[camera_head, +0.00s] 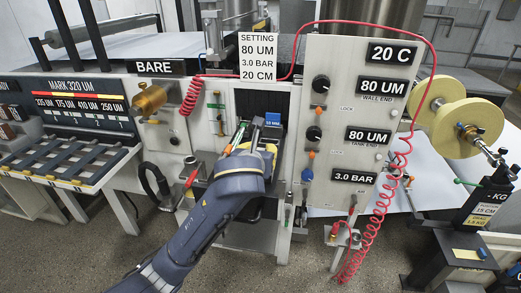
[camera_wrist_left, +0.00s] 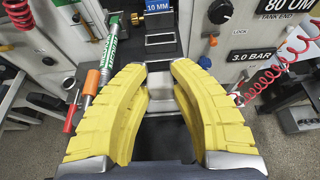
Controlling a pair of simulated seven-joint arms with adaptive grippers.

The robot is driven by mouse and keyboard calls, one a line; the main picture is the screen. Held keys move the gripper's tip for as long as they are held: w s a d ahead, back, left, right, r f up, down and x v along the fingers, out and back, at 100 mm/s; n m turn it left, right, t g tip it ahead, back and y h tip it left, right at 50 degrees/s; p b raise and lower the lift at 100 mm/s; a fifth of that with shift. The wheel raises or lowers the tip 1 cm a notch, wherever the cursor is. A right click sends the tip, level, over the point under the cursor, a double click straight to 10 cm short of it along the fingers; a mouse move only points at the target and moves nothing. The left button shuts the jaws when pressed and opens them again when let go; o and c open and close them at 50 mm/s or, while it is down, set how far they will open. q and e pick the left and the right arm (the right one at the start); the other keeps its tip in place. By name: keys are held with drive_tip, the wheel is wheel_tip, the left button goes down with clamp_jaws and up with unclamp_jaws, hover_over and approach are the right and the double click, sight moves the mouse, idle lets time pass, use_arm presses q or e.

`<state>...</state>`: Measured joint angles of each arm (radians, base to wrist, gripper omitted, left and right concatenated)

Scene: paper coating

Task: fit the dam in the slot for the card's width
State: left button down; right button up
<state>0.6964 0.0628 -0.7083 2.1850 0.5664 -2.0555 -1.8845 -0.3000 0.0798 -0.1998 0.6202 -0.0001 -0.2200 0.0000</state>
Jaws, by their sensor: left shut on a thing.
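The setting card (camera_head: 258,56) reads 80 UM, 3.0 BAR and 20 CM, above the dark opening of the coating machine. My left gripper (camera_head: 257,147) is in front of that opening, at its lower part. In the left wrist view, its yellow fingers (camera_wrist_left: 158,75) are closed around a pale grey metal piece (camera_wrist_left: 160,98), which looks like the dam. The fingers hide much of this piece, and its fit in any slot cannot be told. A blue 10 MM label (camera_wrist_left: 160,13) is just beyond the fingers. My right gripper is not in view.
A green-and-white tube (camera_wrist_left: 108,55) and an orange-handled part (camera_wrist_left: 92,82) stand close left of the fingers. The control panel (camera_head: 352,130) and a red coiled hose (camera_head: 378,215) are to the right. A slotted rack (camera_head: 75,155) is at the left.

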use_arm(q)
drive_tip(key=shift+f, duration=0.55)
drive_tip(key=c, duration=1.1)
unclamp_jaws()
drive_tip(key=shift+s, duration=0.1)
drive_tip(key=v, duration=1.2)
